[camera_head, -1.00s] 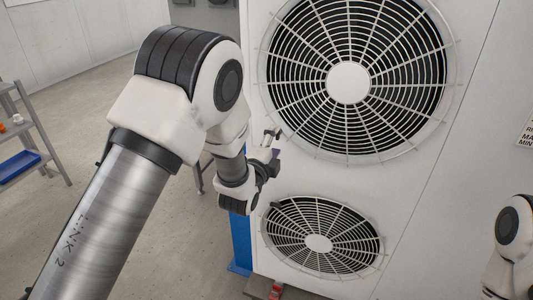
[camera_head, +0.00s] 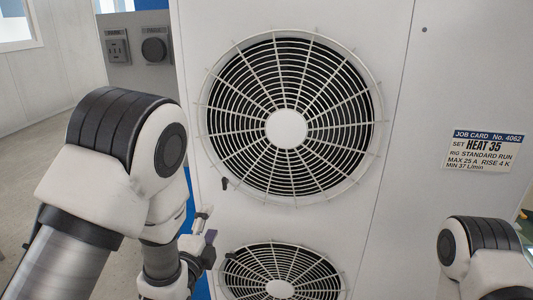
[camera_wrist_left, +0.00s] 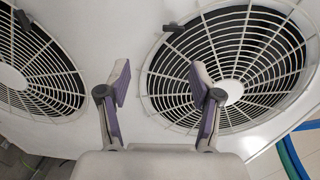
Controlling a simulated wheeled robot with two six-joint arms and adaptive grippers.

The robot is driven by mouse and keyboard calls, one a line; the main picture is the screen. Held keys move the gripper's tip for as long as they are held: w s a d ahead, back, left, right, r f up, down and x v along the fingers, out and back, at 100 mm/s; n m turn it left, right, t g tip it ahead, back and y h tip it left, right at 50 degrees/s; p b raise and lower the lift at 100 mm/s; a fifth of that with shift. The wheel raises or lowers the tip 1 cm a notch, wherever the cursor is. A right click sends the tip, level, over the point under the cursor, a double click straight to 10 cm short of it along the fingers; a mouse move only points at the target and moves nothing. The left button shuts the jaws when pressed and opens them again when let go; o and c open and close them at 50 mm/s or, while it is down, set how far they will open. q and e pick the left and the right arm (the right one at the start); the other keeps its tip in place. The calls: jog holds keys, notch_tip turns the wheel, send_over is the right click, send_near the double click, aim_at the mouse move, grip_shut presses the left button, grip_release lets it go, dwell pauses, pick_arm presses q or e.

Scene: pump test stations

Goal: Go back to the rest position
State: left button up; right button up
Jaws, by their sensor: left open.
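My left gripper (camera_head: 207,226) is in front of the left side of a white cabinet (camera_head: 385,140), left of the gap between its upper fan (camera_head: 287,128) and lower fan (camera_head: 280,287). One round fan grille (camera_wrist_left: 233,90) lies behind the right finger, another (camera_wrist_left: 15,78) to the left. My right arm shows at the lower right of the head view; its gripper is out of the picture.
A grey panel with a socket (camera_head: 117,46) and a dark round knob (camera_head: 154,49) stands behind at the upper left. Open floor (camera_head: 40,165) shows at the left.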

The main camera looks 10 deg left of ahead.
pick_arm(q)
jog(key=s+a+f+n+g, duration=0.2)
jog(key=s+f+g, duration=0.15)
jog(key=f, duration=0.45)
jog(key=s+a+f+n+g+y+p, duration=0.1)
jog(key=s+f+g, duration=0.1)
jog(key=s+f, duration=0.45)
jog(key=s+a+f+n+g, duration=0.2)
jog(key=s+f+g, duration=0.1)
jog(key=f, duration=0.6)
jog(key=s+f+n+g, duration=0.4)
jog(key=s+n, duration=0.2)
jog(key=s, duration=0.4)
jog(key=s+f+n+g, duration=0.4)
jog(key=s+n, duration=0.3)
jog(key=s, duration=0.2)
jog(key=shift+s+d+f+g+h, duration=0.2)
jog(key=shift+s+f+g+h, duration=0.15)
jog(key=shift+g, duration=0.2)
